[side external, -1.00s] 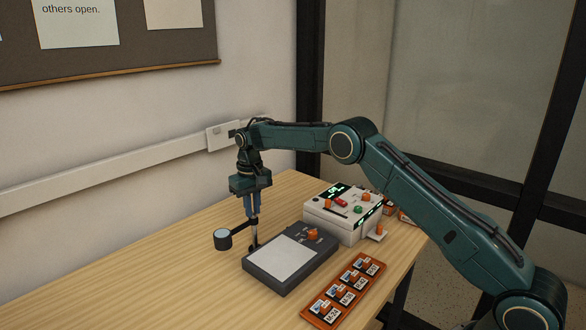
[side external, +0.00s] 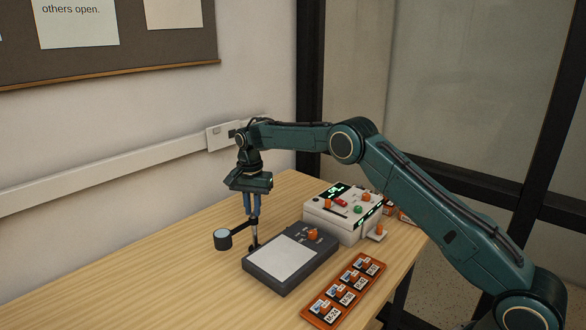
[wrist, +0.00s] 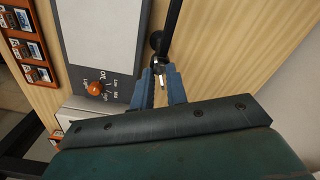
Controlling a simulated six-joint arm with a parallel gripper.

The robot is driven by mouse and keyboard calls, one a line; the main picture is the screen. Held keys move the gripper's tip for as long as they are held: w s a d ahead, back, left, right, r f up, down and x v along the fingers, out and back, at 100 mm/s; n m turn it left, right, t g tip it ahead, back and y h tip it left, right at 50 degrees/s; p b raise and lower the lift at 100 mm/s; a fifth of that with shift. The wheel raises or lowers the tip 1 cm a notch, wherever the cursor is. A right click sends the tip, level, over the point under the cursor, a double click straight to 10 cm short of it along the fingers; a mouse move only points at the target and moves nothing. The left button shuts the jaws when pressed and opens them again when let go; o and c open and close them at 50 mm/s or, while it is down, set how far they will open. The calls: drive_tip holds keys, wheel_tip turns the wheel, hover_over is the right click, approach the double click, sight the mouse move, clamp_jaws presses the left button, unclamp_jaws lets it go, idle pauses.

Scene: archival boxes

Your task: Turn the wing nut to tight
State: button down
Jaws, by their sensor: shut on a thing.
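The wing nut is a small silvery piece (wrist: 159,70) between my fingertips in the wrist view; its wings are mostly hidden and I cannot read how tight it is. It sits on the upright post of a small stand with a dark arm (side external: 240,227) and a round pale-faced head (side external: 223,239). The arm also shows in the wrist view (wrist: 172,25). My gripper (side external: 254,217) points straight down over the post, its blue fingers shut on the wing nut. It also shows in the wrist view (wrist: 161,72).
A dark grey panel (side external: 268,281) with a pale plate and an orange knob (side external: 312,235) lies close to the right of the post. Behind it stands a white control box (side external: 325,226). An orange rack (side external: 318,314) of labelled items lies in front. The table's left part is clear.

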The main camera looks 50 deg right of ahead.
drive_tip(key=m, duration=0.5)
idle(0.4)
drive_tip(key=shift+a, duration=0.1)
drive_tip(key=c, duration=1.6)
unclamp_jaws()
drive_tip(key=shift+c, duration=0.2)
drive_tip(key=shift+r, duration=0.1)
wheel_tip(320, 180, up, 14)
drive_tip(key=shift+f, duration=0.25)
drive_tip(key=shift+r, duration=0.1)
